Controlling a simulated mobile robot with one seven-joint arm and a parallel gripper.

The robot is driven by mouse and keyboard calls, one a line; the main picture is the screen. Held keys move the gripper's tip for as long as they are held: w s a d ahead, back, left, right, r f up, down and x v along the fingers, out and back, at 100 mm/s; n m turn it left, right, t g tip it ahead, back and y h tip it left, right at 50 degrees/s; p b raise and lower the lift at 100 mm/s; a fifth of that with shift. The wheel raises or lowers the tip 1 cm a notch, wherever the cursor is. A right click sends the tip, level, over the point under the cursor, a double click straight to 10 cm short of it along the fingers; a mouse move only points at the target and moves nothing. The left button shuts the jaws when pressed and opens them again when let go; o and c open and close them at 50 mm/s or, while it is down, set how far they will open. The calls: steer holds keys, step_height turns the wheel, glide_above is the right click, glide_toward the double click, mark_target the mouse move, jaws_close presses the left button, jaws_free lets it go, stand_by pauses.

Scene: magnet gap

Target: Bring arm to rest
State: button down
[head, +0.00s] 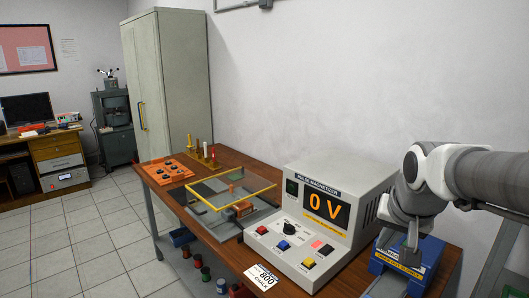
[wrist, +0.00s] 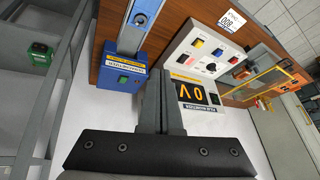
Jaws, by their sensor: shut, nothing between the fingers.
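My gripper (head: 411,243) hangs from my arm at the right of the head view. It is in front of a blue device with a yellow label (head: 399,266) and right of the pulse magnetizer. In the wrist view my gripper (wrist: 158,75) shows its two grey fingers together with nothing between them. The grey pulse magnetizer (head: 348,181) stands on the wooden table and its display reads 0 V. It also shows in the wrist view (wrist: 207,72). The blue device (wrist: 123,66) is left of the fingers there. Part of it is hidden by my arm in the head view.
A white card reading 800 (head: 264,281) is at the front edge. A grey cabinet (head: 167,80) stands behind. Tiled floor at the left is clear.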

steer(key=s+a+n+p, duration=0.1)
steer(key=s+a+n, duration=0.1)
steer(key=s+a, duration=0.2)
steer(key=s+a+r+n+y+p, duration=0.1)
steer(key=s+a+n, duration=0.2)
steer(key=s, duration=0.8)
steer(key=shift+a+r+p, duration=0.25)
steer(key=shift+a+p, duration=0.15)
steer(key=shift+a, duration=0.55)
